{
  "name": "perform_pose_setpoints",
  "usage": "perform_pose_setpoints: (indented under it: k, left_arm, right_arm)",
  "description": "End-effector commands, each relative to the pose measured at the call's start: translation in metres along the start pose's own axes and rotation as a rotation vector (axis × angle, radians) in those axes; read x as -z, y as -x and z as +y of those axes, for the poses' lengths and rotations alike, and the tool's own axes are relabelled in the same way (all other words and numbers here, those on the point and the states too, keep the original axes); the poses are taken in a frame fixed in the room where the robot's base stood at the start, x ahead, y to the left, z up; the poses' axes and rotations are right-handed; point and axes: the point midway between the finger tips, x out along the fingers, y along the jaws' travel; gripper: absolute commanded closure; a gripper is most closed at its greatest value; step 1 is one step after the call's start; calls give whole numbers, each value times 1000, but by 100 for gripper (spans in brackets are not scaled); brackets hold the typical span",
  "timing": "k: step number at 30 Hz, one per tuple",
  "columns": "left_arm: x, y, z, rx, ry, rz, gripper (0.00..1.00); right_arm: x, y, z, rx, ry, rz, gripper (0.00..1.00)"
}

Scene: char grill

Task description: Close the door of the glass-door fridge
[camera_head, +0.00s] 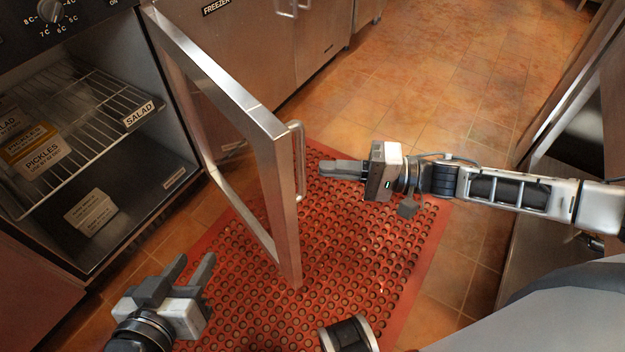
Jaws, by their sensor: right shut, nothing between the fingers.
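The glass-door fridge (128,205) stands at the left with its inside showing. Its door (284,190), a metal frame around clear glass, is swung open and juts out toward me over the red mat. The door's vertical handle (299,160) is on the outer face, toward the right. My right gripper (322,170) is shut and empty, just right of the handle; I cannot tell if it touches it. My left gripper (196,268) is open and empty at the lower left, in front of the fridge and left of the door's free edge.
A wire shelf (85,125) in the fridge holds boxes labelled pickles (42,158); a white box (90,212) lies on the fridge floor. A perforated red mat (375,260) covers the floor under the door. Steel freezer fronts (255,45) stand behind. Tiled floor (440,75) is clear beyond.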

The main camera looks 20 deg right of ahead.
Motion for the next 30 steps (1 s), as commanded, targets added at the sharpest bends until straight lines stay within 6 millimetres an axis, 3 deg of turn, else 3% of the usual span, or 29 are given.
perform_pose_setpoints:
  k: [2,9,25,30]
  left_arm:
    - [1,0,1,-5,-2,17,64]
    - [5,2,6,-19,-6,40,64]
    - [5,3,6,-20,-11,38,64]
    - [8,6,4,-12,-14,23,64]
  right_arm:
    - [-2,-16,0,5,1,-2,100]
    - [-25,-35,1,1,-1,-1,100]
    - [-30,-40,0,-1,-2,5,100]
    - [-40,-51,-3,3,-7,40,100]
